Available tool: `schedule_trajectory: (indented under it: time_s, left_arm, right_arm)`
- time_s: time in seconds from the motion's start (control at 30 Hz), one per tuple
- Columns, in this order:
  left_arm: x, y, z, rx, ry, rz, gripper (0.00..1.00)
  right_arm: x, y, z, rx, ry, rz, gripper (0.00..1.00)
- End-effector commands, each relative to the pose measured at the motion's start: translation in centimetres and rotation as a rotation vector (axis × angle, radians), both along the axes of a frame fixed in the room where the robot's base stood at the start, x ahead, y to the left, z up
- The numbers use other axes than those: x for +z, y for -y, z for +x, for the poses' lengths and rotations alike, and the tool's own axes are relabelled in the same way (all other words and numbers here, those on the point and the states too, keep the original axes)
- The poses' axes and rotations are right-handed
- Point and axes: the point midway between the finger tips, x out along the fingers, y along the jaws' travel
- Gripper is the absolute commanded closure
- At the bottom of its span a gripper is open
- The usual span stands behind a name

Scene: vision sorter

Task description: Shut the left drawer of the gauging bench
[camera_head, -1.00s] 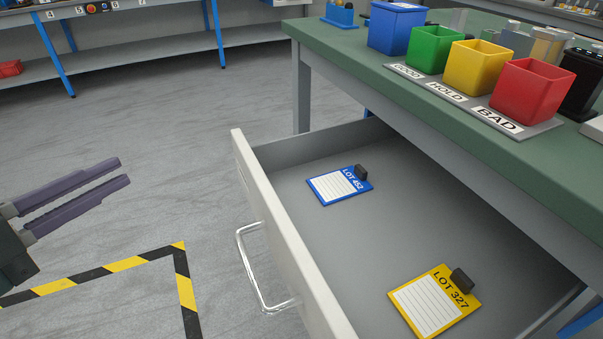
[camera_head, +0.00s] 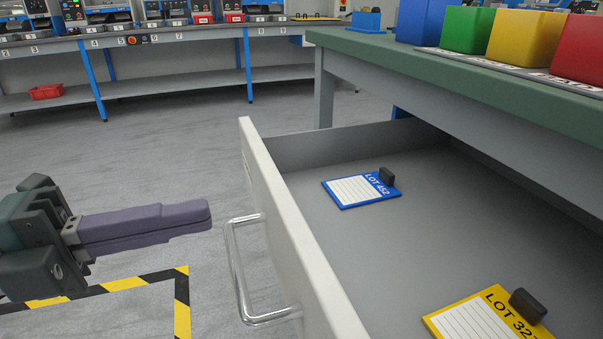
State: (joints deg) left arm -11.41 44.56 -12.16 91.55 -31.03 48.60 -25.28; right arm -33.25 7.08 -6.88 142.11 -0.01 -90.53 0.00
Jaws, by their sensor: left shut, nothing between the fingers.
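The left drawer (camera_head: 278,226) of the gauging bench (camera_head: 330,95) stands pulled well out, its pale front facing left. Its metal bar handle (camera_head: 240,272) is on that front. Inside lie a blue LOT 452 card (camera_head: 352,189) with a dark clip and a yellow LOT 327 card (camera_head: 470,322) with a dark clip, partly cut off by the frame. My left gripper (camera_head: 208,216) is shut and empty, its purple fingers together, pointing right towards the drawer front. The tips are left of the handle and look apart from it. My right gripper is not in view.
Blue, green (camera_head: 468,30), yellow (camera_head: 522,38) and red bins stand on the bench top. Black and yellow floor tape (camera_head: 182,300) lies at the lower left. A long workbench (camera_head: 170,82) with a red tray (camera_head: 46,92) runs along the back. Grey floor between is clear.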

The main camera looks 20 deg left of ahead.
Motion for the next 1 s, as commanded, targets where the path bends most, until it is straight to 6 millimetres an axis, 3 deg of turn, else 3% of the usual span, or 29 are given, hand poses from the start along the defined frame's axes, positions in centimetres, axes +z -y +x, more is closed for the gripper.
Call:
schedule_trajectory:
  time_s: [0.1,0.3,1.0]
  left_arm:
    - [-0.1,1.9,1.3,-0.001,0.004,-0.003,1.0]
    - [-0.1,3.8,2.6,0.001,0.001,-0.002,1.0]
    - [0.1,5.3,3.6,0.0,0.001,-0.003,1.0]
  right_arm:
    - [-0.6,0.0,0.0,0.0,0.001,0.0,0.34]
    - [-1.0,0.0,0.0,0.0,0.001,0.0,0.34]
    - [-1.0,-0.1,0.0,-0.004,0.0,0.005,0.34]
